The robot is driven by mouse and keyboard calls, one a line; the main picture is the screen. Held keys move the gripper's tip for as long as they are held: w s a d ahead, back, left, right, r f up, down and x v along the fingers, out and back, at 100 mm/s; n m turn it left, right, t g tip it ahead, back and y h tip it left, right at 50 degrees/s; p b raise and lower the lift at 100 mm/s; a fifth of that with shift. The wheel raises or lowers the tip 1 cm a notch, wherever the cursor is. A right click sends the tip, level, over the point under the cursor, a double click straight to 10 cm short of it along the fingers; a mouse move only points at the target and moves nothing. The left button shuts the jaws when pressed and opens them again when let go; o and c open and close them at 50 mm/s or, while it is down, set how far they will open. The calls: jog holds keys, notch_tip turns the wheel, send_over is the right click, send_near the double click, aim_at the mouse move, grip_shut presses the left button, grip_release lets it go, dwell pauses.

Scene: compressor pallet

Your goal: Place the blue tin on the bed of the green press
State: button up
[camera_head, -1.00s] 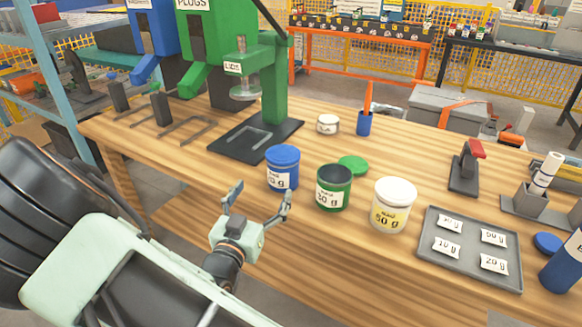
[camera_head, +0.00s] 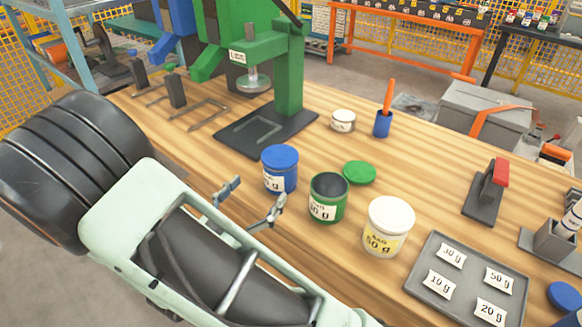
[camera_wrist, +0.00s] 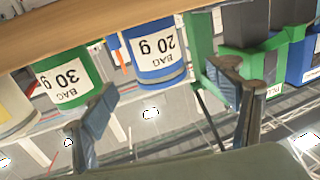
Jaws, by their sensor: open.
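The blue tin (camera_head: 279,170) stands upright with its lid on, near the front edge of the bench. In the wrist view it appears upside down as the blue tin (camera_wrist: 155,50), labelled 20 g. The green press (camera_head: 288,75) stands behind it, with a dark flat bed (camera_head: 235,138) that is bare. My gripper (camera_head: 247,196) is open and empty, in front of the blue tin and apart from it. In the wrist view the two fingers of my gripper (camera_wrist: 168,115) are spread wide, with the tin beyond the gap between them.
An open green tin (camera_head: 328,198) stands right of the blue tin, its green lid (camera_head: 359,173) behind it. A white tin (camera_head: 388,227) stands further right, beside a grey tray (camera_head: 450,300) with weight labels. A small white jar (camera_head: 343,121) and blue cup (camera_head: 382,124) stand behind.

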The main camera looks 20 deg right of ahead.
aim_at(280, 172)
jog(key=shift+d, duration=0.1)
jog(key=b+x, duration=0.1)
jog(key=x, duration=0.9)
jog(key=shift+d+f, duration=0.1)
jog(key=shift+d, duration=0.2)
jog(key=shift+w, duration=0.1)
jog(key=shift+c, duration=0.5)
jog(key=c, duration=1.3)
